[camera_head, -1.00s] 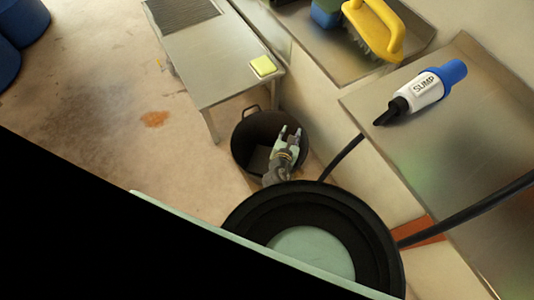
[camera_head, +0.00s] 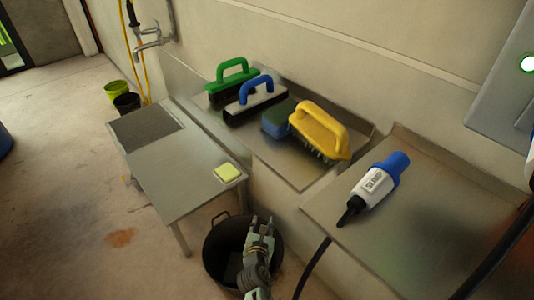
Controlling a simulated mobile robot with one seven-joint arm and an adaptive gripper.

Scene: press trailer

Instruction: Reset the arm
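My gripper (camera_head: 262,222) is at the bottom middle of the head view, over the black bucket (camera_head: 214,243) as seen from here. Its two light fingers stand apart, with nothing visible between them. The bucket stands on the floor. A dark flat patch or object (camera_head: 232,268) shows inside it, partly hidden by my arm. How high my gripper is above the rim is hard to tell.
A metal table (camera_head: 190,185) with a yellow sponge (camera_head: 227,172) stands left of the bucket. A steel shelf (camera_head: 300,172) holds green, blue and yellow-handled brushes. A sump bottle (camera_head: 375,185) lies on the right-hand steel surface (camera_head: 440,200). The left floor is mostly clear.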

